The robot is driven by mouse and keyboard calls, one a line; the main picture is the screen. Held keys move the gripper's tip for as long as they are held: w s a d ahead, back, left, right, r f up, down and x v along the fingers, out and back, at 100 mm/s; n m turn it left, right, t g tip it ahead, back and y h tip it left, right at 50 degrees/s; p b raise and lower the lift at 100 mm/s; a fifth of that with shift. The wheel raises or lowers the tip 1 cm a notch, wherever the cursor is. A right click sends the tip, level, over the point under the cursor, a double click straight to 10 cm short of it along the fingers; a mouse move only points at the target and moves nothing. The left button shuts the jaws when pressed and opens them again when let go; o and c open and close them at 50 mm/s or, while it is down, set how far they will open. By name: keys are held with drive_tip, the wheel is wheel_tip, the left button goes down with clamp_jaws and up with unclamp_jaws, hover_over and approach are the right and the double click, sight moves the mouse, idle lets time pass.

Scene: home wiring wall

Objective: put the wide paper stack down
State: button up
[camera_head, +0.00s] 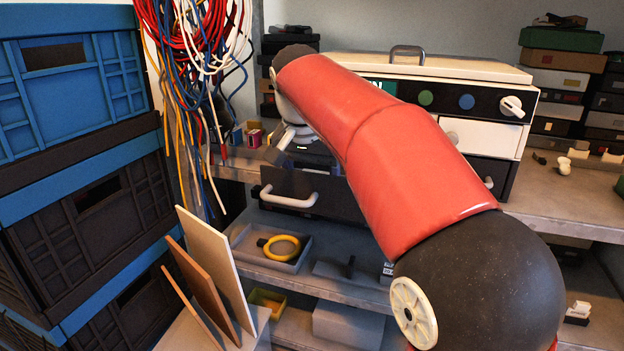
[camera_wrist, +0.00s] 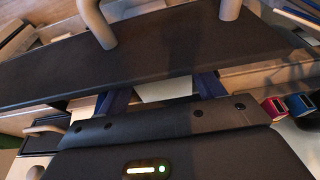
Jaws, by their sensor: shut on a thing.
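In the wrist view my gripper (camera_wrist: 163,92) has its two blue fingers on either side of a pale, flat piece, which looks like the wide paper stack (camera_wrist: 168,87). The fingers are shut on it. Only a small part of the stack shows between the dark gripper body and a dark drawer front. In the head view my red arm covers the fingers and the stack. My wrist shows just above the dark drawer (camera_head: 315,192) with a pale handle. I cannot tell whether the stack touches anything below.
A white cabinet (camera_head: 480,137) with knobs stands on the upper shelf (camera_head: 560,205). Small red and blue boxes (camera_wrist: 285,106) lie right of my gripper in the wrist view. Cables (camera_head: 205,60) hang at left beside blue crates (camera_head: 75,85). Boards (camera_head: 215,265) lean at lower left.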

drive_tip(key=shift+f, duration=0.1)
drive_tip(key=o, duration=1)
drive_tip(key=p+v, duration=0.4)
drive_tip(key=v, duration=0.8)
drive_tip(key=shift+s, duration=0.1)
